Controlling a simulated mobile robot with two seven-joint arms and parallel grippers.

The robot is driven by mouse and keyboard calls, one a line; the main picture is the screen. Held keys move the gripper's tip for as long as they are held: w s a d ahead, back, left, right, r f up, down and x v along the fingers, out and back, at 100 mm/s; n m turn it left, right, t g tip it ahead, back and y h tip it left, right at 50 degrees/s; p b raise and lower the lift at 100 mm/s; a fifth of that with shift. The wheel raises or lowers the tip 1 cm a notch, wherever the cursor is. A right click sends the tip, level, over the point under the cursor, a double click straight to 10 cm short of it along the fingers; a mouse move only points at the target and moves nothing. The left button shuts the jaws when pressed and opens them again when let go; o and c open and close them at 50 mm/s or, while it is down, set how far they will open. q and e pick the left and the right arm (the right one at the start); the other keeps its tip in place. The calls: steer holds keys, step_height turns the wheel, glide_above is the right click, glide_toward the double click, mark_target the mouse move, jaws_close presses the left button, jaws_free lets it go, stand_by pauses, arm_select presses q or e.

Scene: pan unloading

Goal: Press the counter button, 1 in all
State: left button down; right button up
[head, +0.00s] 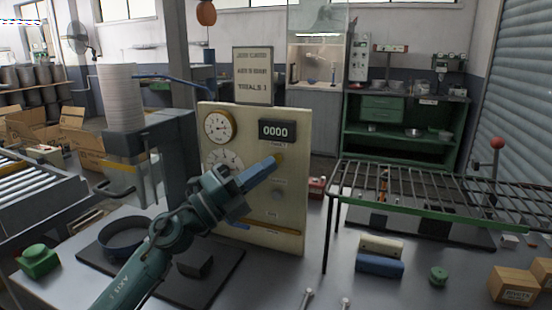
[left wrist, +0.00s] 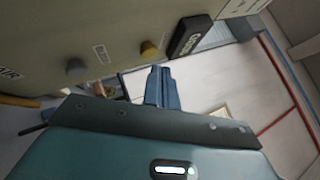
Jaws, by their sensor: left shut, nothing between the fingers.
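A cream upright panel (head: 290,225) carries a black counter (head: 277,131) reading 0000. A grey knob (head: 278,195) is lower on the panel. My left gripper (head: 268,163) has blue fingers that are shut and empty, in front of the panel. My right gripper is not in view.
Two dials (head: 218,127) are on the panel's left side. A sign (head: 253,75) stands behind it. A wire rack (head: 420,190) is on the right, with a blue block (head: 380,266) and a green knob (head: 438,275) in front. A dark pan (head: 125,237) lies left.

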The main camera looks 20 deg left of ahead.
arm_select(q)
steer(key=s, duration=0.5)
steer(key=shift+d+p, duration=0.15)
steer(key=shift+p, duration=0.2)
steer(key=shift+f, duration=0.1)
stand_by(0.7)
